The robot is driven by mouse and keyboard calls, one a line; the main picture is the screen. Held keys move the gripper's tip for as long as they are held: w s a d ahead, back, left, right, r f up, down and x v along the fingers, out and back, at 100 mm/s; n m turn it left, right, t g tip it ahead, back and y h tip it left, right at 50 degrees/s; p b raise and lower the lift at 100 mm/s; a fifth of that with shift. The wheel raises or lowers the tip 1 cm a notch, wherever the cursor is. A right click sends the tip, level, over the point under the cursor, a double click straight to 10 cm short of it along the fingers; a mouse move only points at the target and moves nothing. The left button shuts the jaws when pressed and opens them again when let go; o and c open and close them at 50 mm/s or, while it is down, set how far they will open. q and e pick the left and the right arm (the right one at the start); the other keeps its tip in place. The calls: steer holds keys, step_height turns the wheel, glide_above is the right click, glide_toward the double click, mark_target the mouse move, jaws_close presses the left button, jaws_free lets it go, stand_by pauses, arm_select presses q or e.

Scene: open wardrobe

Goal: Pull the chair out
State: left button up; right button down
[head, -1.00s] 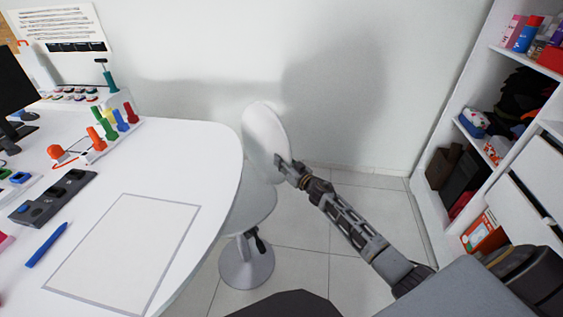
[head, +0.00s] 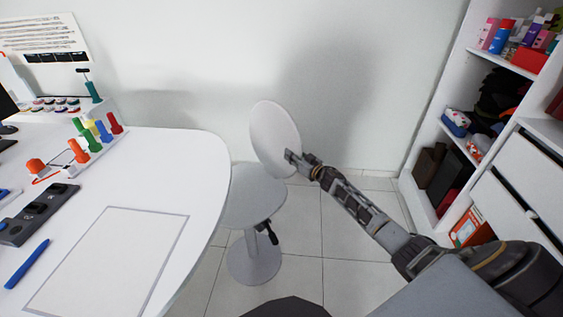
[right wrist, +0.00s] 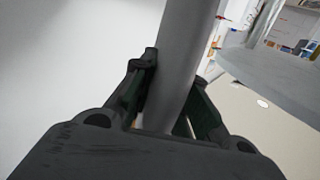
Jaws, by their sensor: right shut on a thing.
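The white chair has a round backrest (head: 274,136), a round seat (head: 252,194) and a disc base (head: 254,260) on the tiled floor. It stands at the right end of the white table (head: 120,190), with the left part of its seat behind the table's edge. My right gripper (head: 293,160) is at the right edge of the backrest and is shut on it. In the right wrist view, the backrest's grey edge (right wrist: 184,60) passes between the two fingers (right wrist: 168,100). My left gripper is not in view.
A white shelf unit (head: 429,115) with boxes and drawers stands at the right. The wall is behind the chair. Coloured pegs (head: 90,135), a pen (head: 27,264) and a grey-outlined sheet (head: 108,260) are on the table. Tiled floor (head: 345,235) is clear right of the chair.

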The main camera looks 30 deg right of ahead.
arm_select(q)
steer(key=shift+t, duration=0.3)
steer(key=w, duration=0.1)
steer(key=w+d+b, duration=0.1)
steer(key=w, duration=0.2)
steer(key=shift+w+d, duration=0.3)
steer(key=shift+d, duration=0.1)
arm_select(e)
steer(key=w+d, duration=0.1)
steer(key=d, duration=0.5)
steer(key=shift+w+d, duration=0.2)
steer(key=shift+w, duration=0.05)
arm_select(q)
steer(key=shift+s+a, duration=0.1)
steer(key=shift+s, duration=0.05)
arm_select(e)
steer(key=shift+r, duration=0.1)
steer(key=c, duration=1.4)
jaws_free()
steer(key=shift+d, duration=0.1)
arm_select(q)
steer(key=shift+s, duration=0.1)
arm_select(e)
steer(key=shift+s, duration=0.15)
